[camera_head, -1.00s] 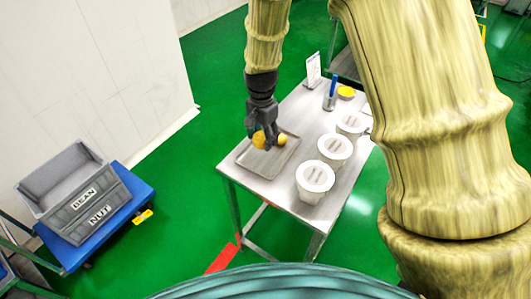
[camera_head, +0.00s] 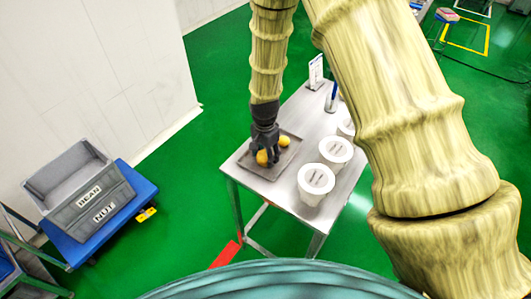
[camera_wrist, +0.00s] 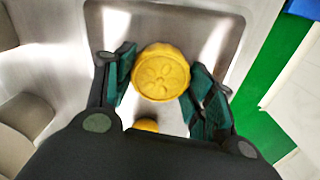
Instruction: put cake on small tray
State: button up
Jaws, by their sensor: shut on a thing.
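My gripper (camera_head: 268,155) is low over the metal tray (camera_head: 246,165) at the table's near left corner. It is shut on a round yellow cake (camera_wrist: 160,72) with a flower pattern on top, which sits between the two fingers in the wrist view. The held cake also shows in the head view (camera_head: 262,158). I cannot tell whether it touches the tray. A second yellow cake (camera_head: 284,141) lies on the tray toward the back; a yellow piece (camera_wrist: 146,125) is partly hidden by my gripper's body in the wrist view.
White lidded tubs (camera_head: 316,181) stand in a row along the right of the table, one partly hidden by my arm. A small sign (camera_head: 316,70) stands at the back. A grey bin (camera_head: 83,190) on a blue cart (camera_head: 143,195) is at the left.

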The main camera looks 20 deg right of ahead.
aim_at(265, 155)
jog(key=shift+f, duration=0.1)
jog(key=o, duration=1)
jog(key=shift+s+a+r+b, duration=0.1)
jog(key=shift+r+b, duration=1.65)
jog(key=shift+r, duration=4.35)
